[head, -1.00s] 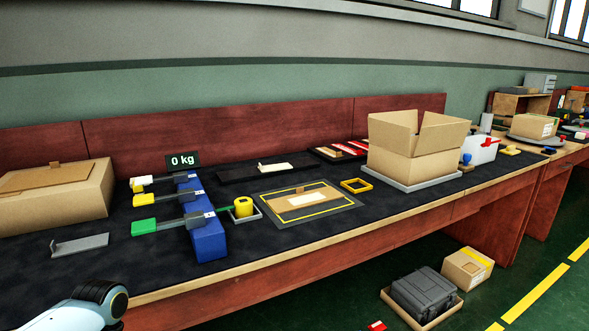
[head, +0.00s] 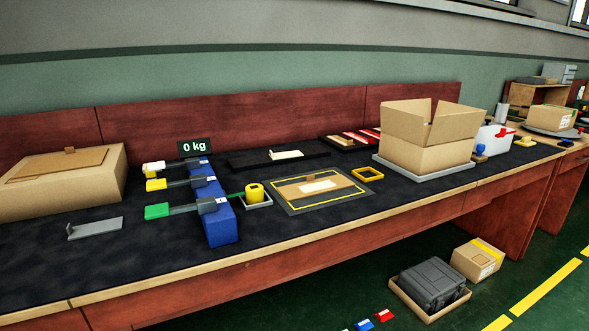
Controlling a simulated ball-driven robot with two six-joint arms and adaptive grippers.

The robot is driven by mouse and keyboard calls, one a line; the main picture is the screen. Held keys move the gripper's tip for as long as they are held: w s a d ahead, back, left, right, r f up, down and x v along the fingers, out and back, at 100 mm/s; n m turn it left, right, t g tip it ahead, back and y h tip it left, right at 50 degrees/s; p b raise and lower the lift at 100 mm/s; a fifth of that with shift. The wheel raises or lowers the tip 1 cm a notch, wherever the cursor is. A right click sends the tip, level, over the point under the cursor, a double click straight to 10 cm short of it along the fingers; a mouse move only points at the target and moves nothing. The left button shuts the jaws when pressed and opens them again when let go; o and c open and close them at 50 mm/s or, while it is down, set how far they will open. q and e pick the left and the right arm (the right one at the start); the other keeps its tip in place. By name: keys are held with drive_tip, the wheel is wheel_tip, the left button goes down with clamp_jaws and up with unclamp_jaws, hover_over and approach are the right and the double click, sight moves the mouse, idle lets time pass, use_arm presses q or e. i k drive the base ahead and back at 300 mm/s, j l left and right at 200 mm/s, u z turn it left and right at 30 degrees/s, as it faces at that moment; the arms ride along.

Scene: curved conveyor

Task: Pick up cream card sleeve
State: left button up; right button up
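A small cream piece (head: 286,155) lies on a long black tray (head: 252,163) at the back of the bench. Another flat cream piece (head: 318,186) lies on a tan cardboard piece inside a yellow-outlined dark mat (head: 292,205) nearer the front. I cannot tell from this distance which of the two is the card sleeve. Neither of my grippers is in view.
A blue block (head: 222,227) with colored-handled tools stands left of the mat, beside a yellow roll (head: 254,192). An open carton (head: 432,140) stands right, a closed box (head: 62,180) left. The front left bench top is mostly clear.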

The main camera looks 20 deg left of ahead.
sight(296, 153)
drive_tip(key=u, duration=0.45)
drive_tip(key=l+u, duration=0.15)
drive_tip(key=u, duration=0.25)
drive_tip(key=l+u, duration=0.1)
drive_tip(key=u, duration=0.35)
drive_tip(key=l+u, duration=0.1)
drive_tip(key=u, duration=0.3)
drive_tip(key=l+u, duration=0.3)
drive_tip(key=k+l+u, duration=0.15)
drive_tip(key=l+u, duration=0.2)
drive_tip(key=k+l+u, duration=0.15)
drive_tip(key=l+u, duration=0.15)
drive_tip(key=k+l+u, duration=0.15)
drive_tip(key=l+u, duration=0.15)
